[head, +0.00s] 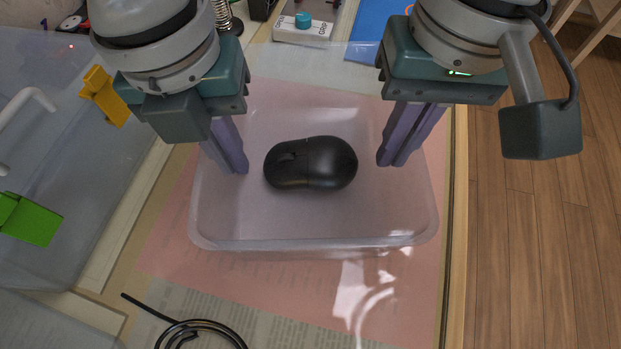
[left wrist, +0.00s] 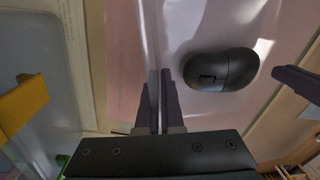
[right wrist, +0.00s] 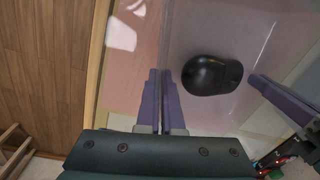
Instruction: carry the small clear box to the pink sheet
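The small clear box (head: 315,226) is a shallow, see-through tray with a black mouse (head: 311,163) lying in it. The pink sheet (head: 245,285) shows under and around the box in the head view. I cannot tell whether the box rests on the sheet or hangs just above it. My left gripper (head: 238,172) is shut on the box's left wall, which runs between its fingers in the left wrist view (left wrist: 160,72). My right gripper (head: 390,164) is shut on the right wall, also seen in the right wrist view (right wrist: 161,72).
A large clear bin (head: 60,130) stands at the left, with a yellow piece (head: 103,95) and a green block (head: 30,219) near it. A black coiled cable (head: 200,330) lies at the front. A switch box (head: 303,28) stands behind. The table's right edge is close to the box.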

